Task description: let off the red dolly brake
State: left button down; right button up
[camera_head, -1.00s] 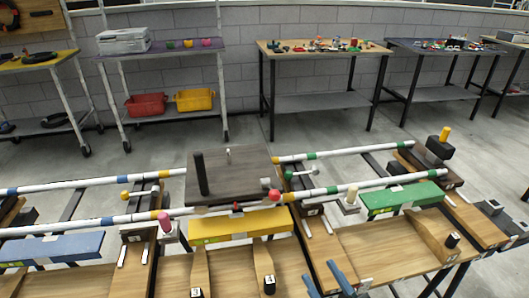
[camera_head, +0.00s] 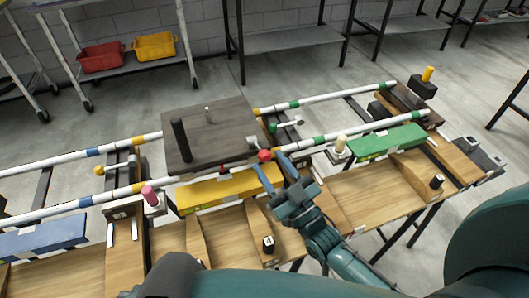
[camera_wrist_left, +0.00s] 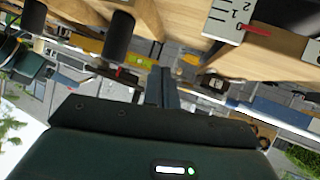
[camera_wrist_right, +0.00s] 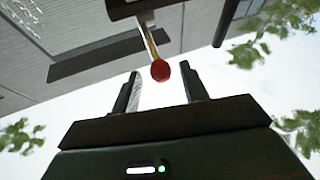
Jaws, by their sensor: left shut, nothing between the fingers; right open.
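The dolly is a dark wooden platform (camera_head: 210,125) on two striped white rails. A red ball knob (camera_head: 264,155) sits at its front right corner. In the right wrist view the ball (camera_wrist_right: 160,70) is on the end of a thin rod. My right gripper (camera_head: 270,164) is open at the knob, with one finger to each side; in its wrist view the ball shows between the fingertips (camera_wrist_right: 160,76). I cannot tell whether they touch it. My left gripper (camera_wrist_left: 163,88) is shut and empty in its own wrist view.
A yellow block (camera_head: 215,190) lies in front of the dolly and a green block (camera_head: 375,145) to the right. A black post (camera_head: 181,140) stands on the dolly. A pink knob (camera_head: 150,195) and a cream knob (camera_head: 341,144) stand along the front rail. A green-knobbed lever (camera_head: 273,128) is near the red one.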

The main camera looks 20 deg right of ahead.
aim_at(265, 153)
jog(key=shift+x, duration=1.6)
grip_shut()
